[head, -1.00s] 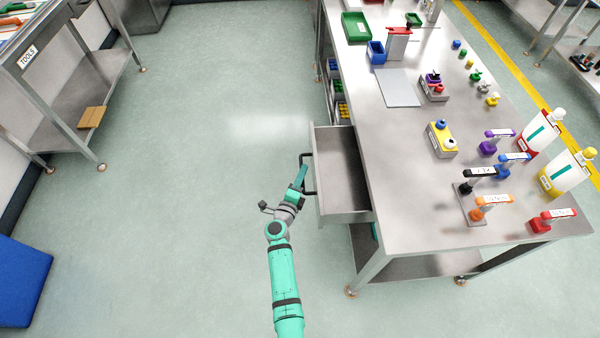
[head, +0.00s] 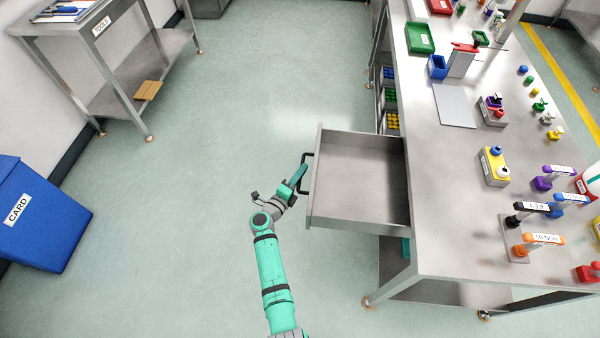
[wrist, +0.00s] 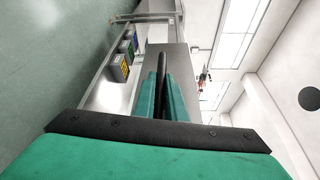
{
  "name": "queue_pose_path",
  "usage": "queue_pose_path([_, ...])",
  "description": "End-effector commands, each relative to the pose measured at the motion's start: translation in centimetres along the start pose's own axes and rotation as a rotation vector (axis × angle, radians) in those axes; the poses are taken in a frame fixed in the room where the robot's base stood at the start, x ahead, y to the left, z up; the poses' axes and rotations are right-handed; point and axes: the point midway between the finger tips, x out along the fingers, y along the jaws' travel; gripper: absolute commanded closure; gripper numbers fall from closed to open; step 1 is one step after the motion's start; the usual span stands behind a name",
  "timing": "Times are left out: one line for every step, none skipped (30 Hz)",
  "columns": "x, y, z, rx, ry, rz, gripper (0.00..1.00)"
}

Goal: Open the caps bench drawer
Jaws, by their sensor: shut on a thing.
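The caps bench drawer (head: 362,228) is a grey metal drawer pulled out from the left side of the bench (head: 452,180). Its inside looks empty in the head view. The drawer's dark bar handle (head: 304,178) is on its left-facing front. My gripper (head: 298,176) is at that handle and shut on it. In the wrist view, the teal fingers of my gripper (wrist: 163,98) close around the dark handle bar (wrist: 162,72), with the drawer's grey front behind it.
The bench top holds a yellow box (head: 494,168), a grey plate (head: 454,106), a green tray (head: 420,38) and several coloured stamps. A blue CARD bin (head: 45,215) stands at the left and a TOOLS table (head: 110,60) at the upper left. The floor left of the drawer is clear.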

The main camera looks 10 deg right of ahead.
Motion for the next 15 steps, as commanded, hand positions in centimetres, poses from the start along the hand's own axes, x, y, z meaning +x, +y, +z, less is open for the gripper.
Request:
queue_pose_path([0.05,0.07,-0.06,0.001,0.001,0.002,1.00])
queue_pose_path([0.06,0.07,-0.07,0.001,0.001,0.002,1.00])
queue_pose_path([0.07,0.06,-0.08,0.001,0.001,0.002,1.00])
queue_pose_path([0.08,0.06,-0.08,0.001,0.001,0.002,1.00])
queue_pose_path([0.08,0.06,-0.08,0.001,0.001,0.002,1.00])
queue_pose_path([0.09,0.05,-0.09,0.002,0.001,0.002,1.00])
queue_pose_path([0.10,0.05,-0.09,0.002,0.001,0.002,1.00])
queue_pose_path([0.10,0.04,-0.09,0.002,0.002,0.002,1.00])
queue_pose_path([0.11,0.04,-0.09,0.002,0.001,0.002,0.82])
queue_pose_path([0.11,0.04,-0.09,0.002,0.001,0.002,0.75])
queue_pose_path([0.11,0.03,-0.08,0.002,0.001,0.002,0.71])
queue_pose_path([0.10,0.03,-0.07,0.002,0.001,0.001,0.71])
queue_pose_path([0.09,0.02,-0.06,0.002,0.001,0.001,0.71])
queue_pose_path([0.09,0.02,-0.04,0.001,0.001,0.001,0.71])
queue_pose_path([0.08,0.01,-0.03,0.001,0.000,0.001,0.71])
